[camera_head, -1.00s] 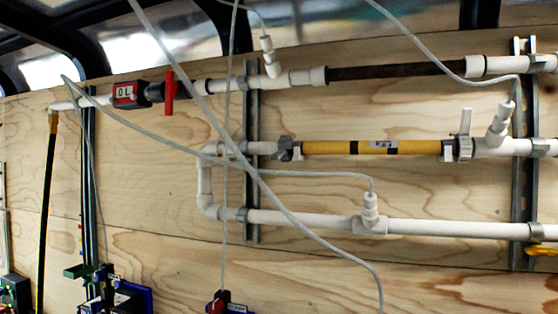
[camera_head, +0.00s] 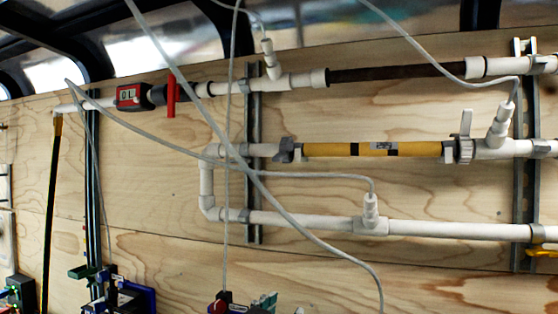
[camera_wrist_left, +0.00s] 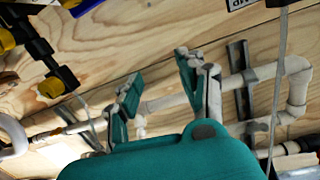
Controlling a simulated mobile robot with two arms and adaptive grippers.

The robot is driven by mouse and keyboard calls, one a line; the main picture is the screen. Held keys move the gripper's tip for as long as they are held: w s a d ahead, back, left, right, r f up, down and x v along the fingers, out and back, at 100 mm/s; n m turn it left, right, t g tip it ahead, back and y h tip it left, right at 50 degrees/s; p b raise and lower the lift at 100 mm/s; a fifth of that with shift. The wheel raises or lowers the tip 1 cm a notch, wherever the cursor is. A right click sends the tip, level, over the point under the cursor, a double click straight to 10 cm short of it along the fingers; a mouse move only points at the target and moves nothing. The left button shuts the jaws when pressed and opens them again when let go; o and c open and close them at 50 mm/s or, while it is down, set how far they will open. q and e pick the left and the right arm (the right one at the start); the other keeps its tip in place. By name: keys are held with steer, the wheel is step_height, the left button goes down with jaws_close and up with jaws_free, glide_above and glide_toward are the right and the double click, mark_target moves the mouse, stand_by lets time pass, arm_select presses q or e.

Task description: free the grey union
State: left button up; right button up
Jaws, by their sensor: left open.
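A grey union (camera_head: 285,150) sits at the left end of the yellow filter tube (camera_head: 410,149) in the middle pipe run on the wooden wall. Another grey union (camera_head: 464,149) sits at the tube's right end. Both look seated on the pipe. My left gripper (camera_head: 282,307) shows only as teal fingertips at the bottom edge, well below the pipes. In the left wrist view its teal fingers (camera_wrist_left: 160,80) are spread apart with nothing held between them. White pipe (camera_wrist_left: 172,101) passes behind them. I cannot pick out the union surely in that view. My right gripper is not in view.
Grey hoses (camera_head: 262,185) hang across the pipes, crossing left of the left union. A lower white pipe (camera_head: 300,218) with a tee runs under the yellow tube. A metal rail (camera_head: 253,190) stands behind the left pipe ends. A red-handled valve (camera_head: 171,95) is at upper left.

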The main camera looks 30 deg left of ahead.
mark_target(277, 156)
arm_select(q)
steer(key=s+a+r+n+t+y, duration=0.1)
steer(key=s+a+r+t, duration=0.15)
steer(key=r, duration=0.75)
steer(key=s+a+r+n+t+y, duration=0.1)
steer(key=s+r+t, duration=0.25)
steer(key=r, duration=0.75)
steer(key=shift+g, duration=0.5)
steer(key=p+x, duration=0.6)
steer(key=x, duration=0.9)
steer(key=shift+w+r+p, duration=0.2)
steer(key=shift+w+p, duration=0.1)
steer(key=shift+w+a+r, duration=0.1)
steer(key=shift+w, duration=0.45)
jaws_close()
